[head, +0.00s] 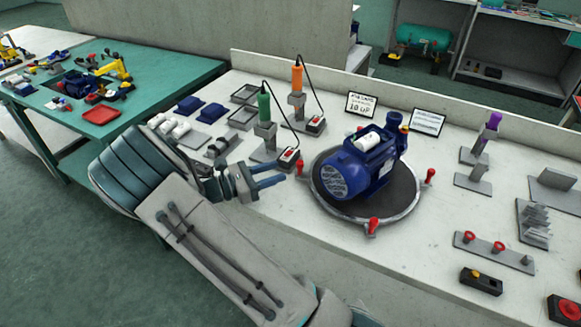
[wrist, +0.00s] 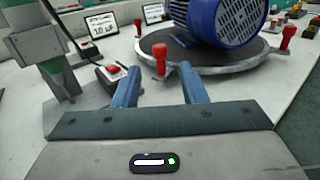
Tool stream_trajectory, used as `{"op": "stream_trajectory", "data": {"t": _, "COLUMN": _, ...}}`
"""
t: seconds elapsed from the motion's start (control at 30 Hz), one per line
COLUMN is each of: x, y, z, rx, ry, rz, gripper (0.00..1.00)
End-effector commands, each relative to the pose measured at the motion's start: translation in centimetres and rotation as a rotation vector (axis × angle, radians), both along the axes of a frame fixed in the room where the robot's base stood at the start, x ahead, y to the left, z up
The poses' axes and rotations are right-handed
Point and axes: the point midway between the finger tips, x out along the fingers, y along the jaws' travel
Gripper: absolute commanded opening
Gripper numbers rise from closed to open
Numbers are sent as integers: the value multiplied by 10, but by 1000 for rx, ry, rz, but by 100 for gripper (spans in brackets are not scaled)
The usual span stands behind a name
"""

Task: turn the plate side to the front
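A blue pump (head: 362,165) with a white top piece and a grilled round end sits on a round dark turntable (head: 391,204) on the white bench. The grilled end faces the front left in the head view. Several red upright handles stand on the turntable rim; one red handle (wrist: 160,62) shows ahead of and between my fingers in the wrist view. My gripper (head: 279,174) is open and empty, left of the turntable, its fingers pointing at the rim. In the wrist view my gripper (wrist: 158,90) has its blue fingers apart. I cannot tell which face is the plate side.
A green-handled tool on a stand (head: 264,115) and a red-button box (head: 288,158) are close to my gripper. An orange-handled tool (head: 297,80) stands behind. Two signs (head: 361,104) are behind the pump. The front bench strip is clear.

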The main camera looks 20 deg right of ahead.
Motion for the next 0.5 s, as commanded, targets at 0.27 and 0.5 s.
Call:
{"op": "stream_trajectory", "data": {"t": 0.27, "x": 0, "y": 46, "z": 0, "rx": 0, "ry": -1, "rz": 1, "gripper": 38}}
{"op": "stream_trajectory", "data": {"t": 0.5, "x": -1, "y": 55, "z": 0, "rx": 0, "ry": 1, "rz": -1, "gripper": 38}}
